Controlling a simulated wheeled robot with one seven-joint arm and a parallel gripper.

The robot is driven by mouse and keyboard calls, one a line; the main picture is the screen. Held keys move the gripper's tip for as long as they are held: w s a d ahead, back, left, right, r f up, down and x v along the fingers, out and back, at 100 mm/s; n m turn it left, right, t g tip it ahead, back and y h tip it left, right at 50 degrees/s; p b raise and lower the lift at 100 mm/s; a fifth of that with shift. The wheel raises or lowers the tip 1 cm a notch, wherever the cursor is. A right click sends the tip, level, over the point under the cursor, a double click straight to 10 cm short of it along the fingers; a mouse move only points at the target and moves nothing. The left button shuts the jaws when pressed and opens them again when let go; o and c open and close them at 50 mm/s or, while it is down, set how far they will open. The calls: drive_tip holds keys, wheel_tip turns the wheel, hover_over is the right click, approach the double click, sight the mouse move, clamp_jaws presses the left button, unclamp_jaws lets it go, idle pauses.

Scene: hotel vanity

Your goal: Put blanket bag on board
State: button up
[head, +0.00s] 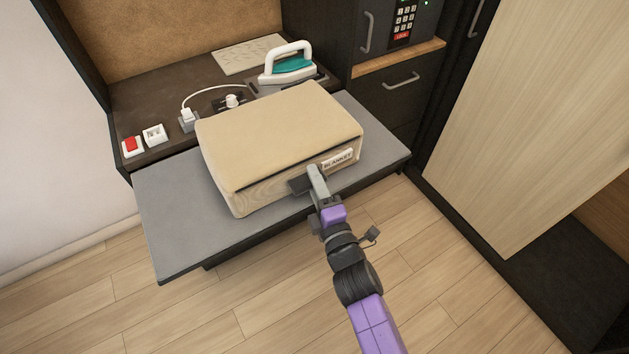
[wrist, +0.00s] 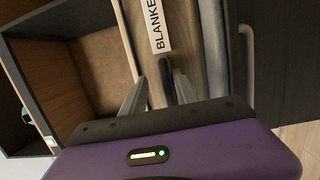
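The blanket bag (head: 280,125) is a large beige, box-shaped bag with a white "BLANKET" label (head: 338,159) on its front. It sits on the grey board (head: 175,225), which juts out from the dark desk. The bag covers the middle of the board, and its back edge is close to the desk. My gripper (head: 309,182) is at the bag's front face, just below the label. In the wrist view, the two fingers (wrist: 160,88) stand apart on either side of a dark strip, possibly the bag's handle. I see gaps beside it; contact is unclear.
An iron (head: 288,66) with a teal body stands on the desk behind the bag. Sockets and a red switch (head: 132,146) are at the desk's left. A dark cabinet with a keypad safe (head: 405,20) is at right. The board's left end and right corner are bare.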

drive_tip(key=shift+f, duration=0.25)
drive_tip(key=shift+s+d, duration=0.2)
drive_tip(key=shift+s, duration=0.2)
drive_tip(key=s+d+r+m+h, duration=0.2)
drive_tip(key=s+d+m, duration=0.5)
drive_tip(key=s, duration=0.6)
drive_tip(key=s+d+r+m+g+h, duration=0.1)
drive_tip(key=s+d+m, duration=0.6)
drive_tip(key=s, duration=0.7)
drive_tip(key=s+d+r+m+g+h, duration=0.1)
drive_tip(key=s+d+r+m+h, duration=0.3)
drive_tip(key=s+d+m, duration=0.4)
drive_tip(key=shift+v, duration=3.05)
drive_tip(key=shift+f, duration=0.2)
